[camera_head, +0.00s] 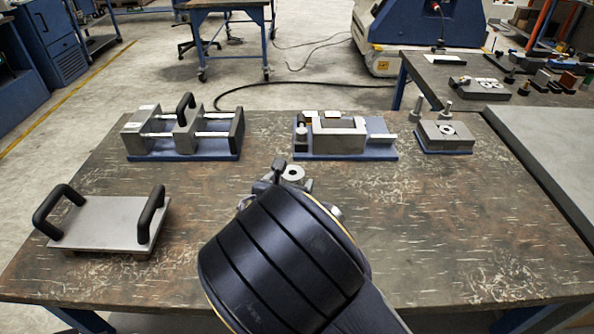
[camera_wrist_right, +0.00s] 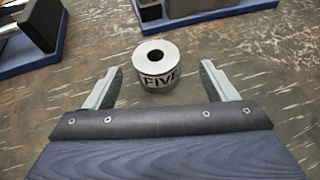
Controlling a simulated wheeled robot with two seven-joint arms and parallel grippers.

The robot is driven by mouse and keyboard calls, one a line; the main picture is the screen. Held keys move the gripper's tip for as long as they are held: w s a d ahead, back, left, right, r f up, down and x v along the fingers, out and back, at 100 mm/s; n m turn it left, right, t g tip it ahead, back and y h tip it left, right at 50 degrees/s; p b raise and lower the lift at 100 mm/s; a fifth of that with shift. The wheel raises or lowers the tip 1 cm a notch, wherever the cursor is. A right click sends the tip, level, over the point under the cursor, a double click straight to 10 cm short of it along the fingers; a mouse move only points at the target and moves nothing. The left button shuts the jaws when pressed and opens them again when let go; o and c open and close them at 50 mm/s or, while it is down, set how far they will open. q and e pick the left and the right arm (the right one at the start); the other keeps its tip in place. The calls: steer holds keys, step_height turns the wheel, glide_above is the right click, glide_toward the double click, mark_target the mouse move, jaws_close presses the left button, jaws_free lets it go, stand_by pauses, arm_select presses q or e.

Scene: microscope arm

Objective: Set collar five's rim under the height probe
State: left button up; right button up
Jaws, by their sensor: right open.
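Collar five (camera_wrist_right: 157,66) is a short silver cylinder with a centre hole, marked FIVE on its side. It stands upright on the table, and its top shows in the head view (camera_head: 293,173). My right gripper (camera_wrist_right: 160,76) is open, with one finger on each side of the collar and a gap to both. In the head view my right arm hides most of that gripper (camera_head: 280,178). I cannot surely tell which fixture carries the height probe; a block with upright posts (camera_head: 444,133) stands on a blue base at the back right. My left gripper is not in view.
A grey fixture (camera_head: 340,135) on a blue base stands behind the collar. A sliding fixture (camera_head: 185,133) with a black handle is at the back left. A plate with two black handles (camera_head: 103,222) lies at the front left. The table's right front is clear.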

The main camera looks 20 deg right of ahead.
mark_target(294, 172)
steer(key=x, duration=0.7)
steer(key=shift+w+a+b, duration=0.1)
steer(key=shift+w+b, duration=0.25)
steer(key=shift+b, duration=0.05)
steer(key=c, duration=1.6)
steer(key=shift+r, duration=0.1)
jaws_close()
